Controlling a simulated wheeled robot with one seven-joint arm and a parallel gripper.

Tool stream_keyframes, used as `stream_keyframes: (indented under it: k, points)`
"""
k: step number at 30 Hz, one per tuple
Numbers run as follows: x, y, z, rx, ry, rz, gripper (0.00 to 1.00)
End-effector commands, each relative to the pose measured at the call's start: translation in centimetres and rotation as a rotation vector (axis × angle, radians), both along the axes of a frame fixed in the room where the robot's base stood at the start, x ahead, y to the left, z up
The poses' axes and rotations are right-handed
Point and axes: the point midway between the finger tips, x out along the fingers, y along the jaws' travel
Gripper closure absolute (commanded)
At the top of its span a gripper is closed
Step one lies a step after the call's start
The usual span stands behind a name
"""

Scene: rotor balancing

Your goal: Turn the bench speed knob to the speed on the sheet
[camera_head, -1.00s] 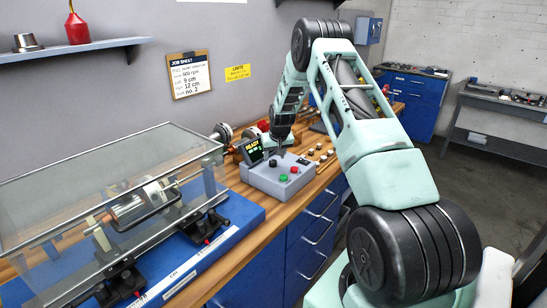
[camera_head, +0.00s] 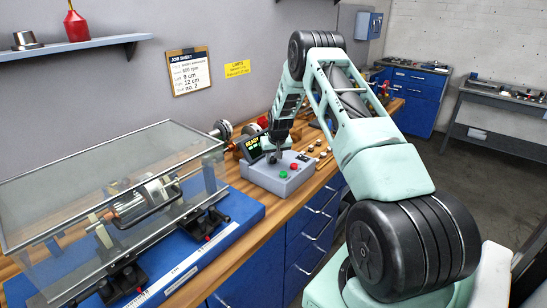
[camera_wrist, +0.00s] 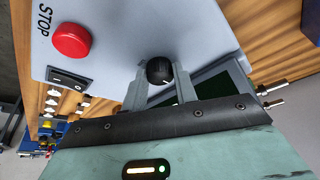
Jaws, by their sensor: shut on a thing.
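The grey control box (camera_head: 262,178) sits on the wooden bench, with a green and a red button on top and a small dark display (camera_head: 251,148) at its back. My gripper (camera_head: 276,156) reaches down onto the box's top. In the wrist view my gripper (camera_wrist: 160,82) is shut on the black speed knob (camera_wrist: 159,70), one finger on each side, and a white pointer line shows on the knob. The job sheet (camera_head: 188,73) on the wall reads 600 rpm, 9 cm, 12 cm and no. 2. The display's figures are too small to read.
A clear-covered rotor rig (camera_head: 110,195) on a blue base stands left of the box. The wrist view shows a red STOP button (camera_wrist: 71,40) and a black rocker switch (camera_wrist: 68,78) beside the knob. Several small parts lie on the bench right of the box.

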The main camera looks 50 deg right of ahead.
Motion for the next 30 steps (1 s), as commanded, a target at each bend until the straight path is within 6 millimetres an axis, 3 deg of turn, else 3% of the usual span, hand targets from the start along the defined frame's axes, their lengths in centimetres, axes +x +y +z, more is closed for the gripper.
stream_keyframes:
  k: [11,30]
  points:
    - [0.20,0.24,-0.29,-0.003,-0.001,-0.144,0.94]
    - [0.54,0.46,-0.17,-0.002,-0.001,-0.679,0.94]
